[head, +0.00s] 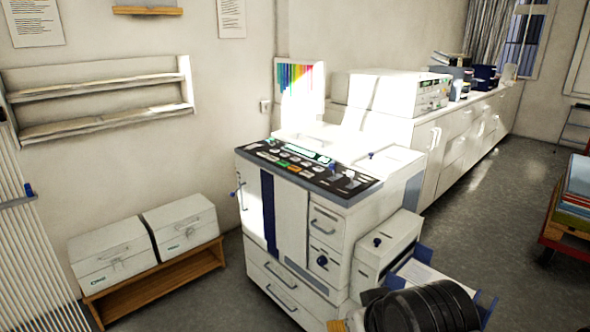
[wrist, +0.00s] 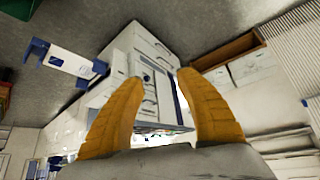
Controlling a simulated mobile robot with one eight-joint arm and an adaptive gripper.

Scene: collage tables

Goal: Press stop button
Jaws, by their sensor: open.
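A large white printing machine (head: 285,215) stands in the middle of the head view. Its dark sloping control panel (head: 350,183) lies on the front top edge, with a lit strip and several small coloured buttons (head: 284,163), including green and orange-red ones. Their labels are too small to read, so I cannot tell which is the stop button. In the wrist view my gripper (wrist: 160,80) has two orange fingers spread apart with nothing between them. The machine (wrist: 148,45) shows beyond them, apart from the fingers. In the head view my dark arm is at the bottom, below and right of the panel.
A side unit with a blue-edged tray (head: 422,274) juts from the machine's right. Two white boxes (head: 110,250) sit on a low wooden bench (head: 160,278) at left. A long white counter (head: 470,125) runs behind. Open grey floor (head: 490,215) lies at right, before a red cart (head: 566,240).

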